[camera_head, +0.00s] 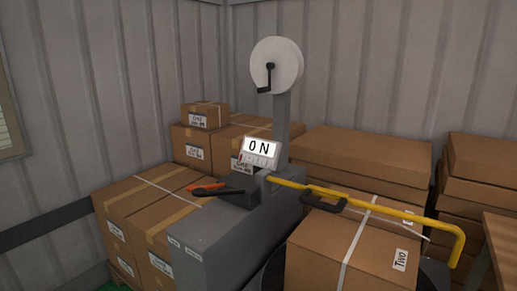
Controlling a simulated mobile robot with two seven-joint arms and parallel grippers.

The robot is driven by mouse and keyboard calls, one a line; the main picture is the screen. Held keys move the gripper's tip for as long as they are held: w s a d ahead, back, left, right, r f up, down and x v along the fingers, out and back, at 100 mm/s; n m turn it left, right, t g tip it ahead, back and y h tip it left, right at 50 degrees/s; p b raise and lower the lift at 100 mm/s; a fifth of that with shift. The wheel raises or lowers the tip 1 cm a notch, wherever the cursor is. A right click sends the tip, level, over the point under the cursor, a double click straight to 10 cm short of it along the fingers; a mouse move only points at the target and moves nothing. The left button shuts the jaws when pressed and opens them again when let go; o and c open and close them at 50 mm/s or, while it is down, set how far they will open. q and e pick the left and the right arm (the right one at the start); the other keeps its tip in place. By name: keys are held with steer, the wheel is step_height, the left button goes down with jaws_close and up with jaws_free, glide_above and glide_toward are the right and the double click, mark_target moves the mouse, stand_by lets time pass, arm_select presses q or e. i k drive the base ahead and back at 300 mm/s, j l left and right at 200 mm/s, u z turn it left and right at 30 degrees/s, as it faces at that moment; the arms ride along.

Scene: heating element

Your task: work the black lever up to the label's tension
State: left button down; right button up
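A grey machine (225,240) stands in the middle of the view. A black lever (217,190) lies nearly level on its top left, with an orange part (207,180) just behind it. A tilted white panel (261,149) above reads "ON"; below this is a small scale with a red mark near its left end, too small to read. A cardboard box (335,250) at the front right has a white strap around it and a label (400,259) reading "TWO". Neither of my grippers is in view.
A yellow bar (410,215) runs from the machine over the box to the right, with a black handle (323,196) on it. A white reel (276,64) with a black crank stands behind. Stacked boxes (365,160) line the corrugated walls. A wooden table edge (502,245) is at right.

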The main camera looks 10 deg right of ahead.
mark_target(199, 192)
steer(key=i+j+z, duration=0.1)
steer(key=z, duration=0.35)
steer(key=j+z, duration=0.25)
steer(key=z, duration=0.2)
steer(key=j+z, duration=0.2)
steer(key=j, duration=0.25)
steer(key=i+j+z, duration=0.2)
steer(key=j, duration=1.5)
steer(key=k+z, duration=0.05)
